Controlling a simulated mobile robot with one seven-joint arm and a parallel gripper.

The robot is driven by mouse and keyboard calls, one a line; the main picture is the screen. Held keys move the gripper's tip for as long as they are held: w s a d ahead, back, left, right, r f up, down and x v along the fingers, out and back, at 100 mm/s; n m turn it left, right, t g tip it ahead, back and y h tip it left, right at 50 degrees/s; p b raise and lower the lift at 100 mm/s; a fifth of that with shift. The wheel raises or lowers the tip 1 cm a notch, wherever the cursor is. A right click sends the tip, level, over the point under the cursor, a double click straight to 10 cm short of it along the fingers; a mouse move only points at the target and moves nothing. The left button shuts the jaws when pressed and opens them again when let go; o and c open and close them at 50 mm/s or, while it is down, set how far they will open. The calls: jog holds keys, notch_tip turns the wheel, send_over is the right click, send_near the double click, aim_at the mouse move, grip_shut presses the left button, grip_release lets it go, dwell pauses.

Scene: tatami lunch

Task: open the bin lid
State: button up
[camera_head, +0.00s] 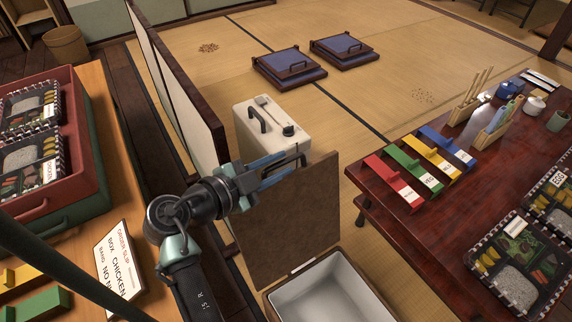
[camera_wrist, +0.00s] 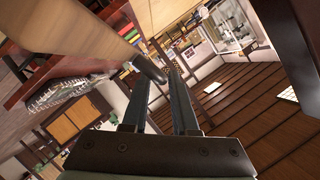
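The bin (camera_head: 330,290) is at the bottom centre of the head view, a box with a pale inside that shows empty. Its brown lid (camera_head: 290,222) stands steeply raised at the bin's far side, leaving the top uncovered.
A white case (camera_head: 270,125) with a dark handle stands just behind the lid. A low partition (camera_head: 180,90) and a counter with red trays (camera_head: 75,140) are on the left. A dark red table (camera_head: 440,225) with lunch boxes is on the right.

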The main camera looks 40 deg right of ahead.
jog(key=shift+b+x, duration=0.35)
jog(key=shift+x, duration=0.95)
grip_shut()
dwell(0.5)
